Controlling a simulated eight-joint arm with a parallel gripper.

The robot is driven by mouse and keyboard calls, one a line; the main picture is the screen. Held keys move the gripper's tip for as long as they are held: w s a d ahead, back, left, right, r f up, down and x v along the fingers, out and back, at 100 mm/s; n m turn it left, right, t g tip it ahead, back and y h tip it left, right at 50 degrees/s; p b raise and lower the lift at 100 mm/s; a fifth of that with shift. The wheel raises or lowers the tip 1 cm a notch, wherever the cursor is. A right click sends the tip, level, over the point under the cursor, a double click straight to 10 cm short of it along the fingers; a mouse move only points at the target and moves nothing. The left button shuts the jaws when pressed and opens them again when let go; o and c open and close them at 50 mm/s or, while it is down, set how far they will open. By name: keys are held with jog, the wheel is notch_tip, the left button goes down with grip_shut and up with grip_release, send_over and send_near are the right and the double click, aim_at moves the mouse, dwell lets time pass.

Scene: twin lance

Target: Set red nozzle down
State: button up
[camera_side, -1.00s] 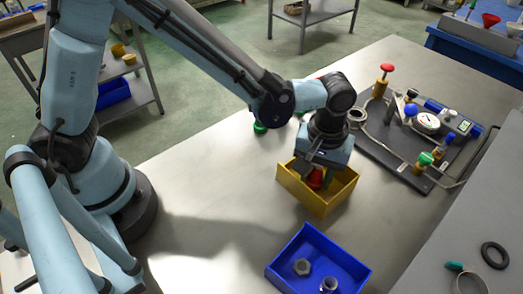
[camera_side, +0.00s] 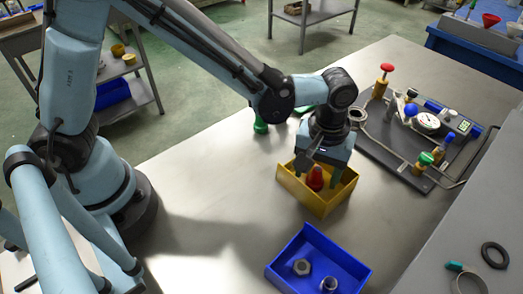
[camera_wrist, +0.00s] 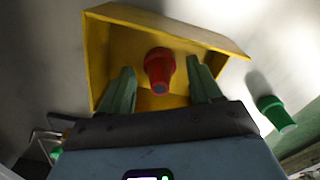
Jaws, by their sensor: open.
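The red nozzle (camera_side: 315,178) stands inside the yellow bin (camera_side: 322,206), and its top shows in the side view. In the wrist view the red nozzle (camera_wrist: 159,69) lies between the two green fingers, with a gap on each side. My gripper (camera_side: 316,178) is over the yellow bin with its fingers spread, one on each side of the nozzle. My gripper also shows in the wrist view (camera_wrist: 164,88), open and empty. The yellow bin's wall (camera_wrist: 96,60) surrounds the nozzle there. The nozzle's base is partly hidden by the bin wall in the side view.
A blue bin (camera_side: 345,262) with metal fittings stands in front. A dark fixture board (camera_side: 378,142) with valves and a gauge is at the right. A green nozzle (camera_side: 260,126) stands behind the yellow bin, and a green part shows in the wrist view (camera_wrist: 276,113). The table's left middle is clear.

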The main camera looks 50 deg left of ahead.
aim_at(318, 167)
notch_tip(318, 167, up, 11)
jog(key=shift+f, duration=0.1)
jog(key=s+a+m+t, duration=0.2)
jog(key=a+t, duration=0.1)
jog(key=a, duration=0.7)
jog(key=s+a+r+m+t, duration=0.1)
jog(key=s+a+m+t, duration=0.2)
jog(key=a, duration=0.7)
jog(key=shift+s+a+r+t, duration=0.15)
jog(key=shift+a+t, duration=0.15)
jog(key=shift+t, duration=0.3)
